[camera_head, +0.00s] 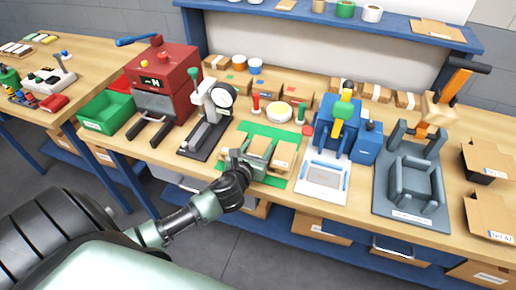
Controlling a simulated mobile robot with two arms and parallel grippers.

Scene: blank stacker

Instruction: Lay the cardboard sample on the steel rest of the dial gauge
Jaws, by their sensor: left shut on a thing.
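My left gripper (247,156) is over the green mat (262,131), shut on a tan cardboard sample (260,147). The gripper partly hides the sample, and I cannot tell whether it is clear of the mat. A second tan cardboard piece (285,155) is just right of it, on the mat. The dial gauge (222,95) stands to the left behind the gripper, with a round white dial, a green-tipped lever and a dark base plate (200,143). Its steel rest is too small to make out clearly; I see no cardboard on it. My right gripper is not in view.
A red press (165,85) and green bin (105,112) stand left of the gauge. A white framed tray (323,174), a blue machine (340,120) and a grey fixture (412,180) stand to the right. Red and green posts stand behind the mat.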

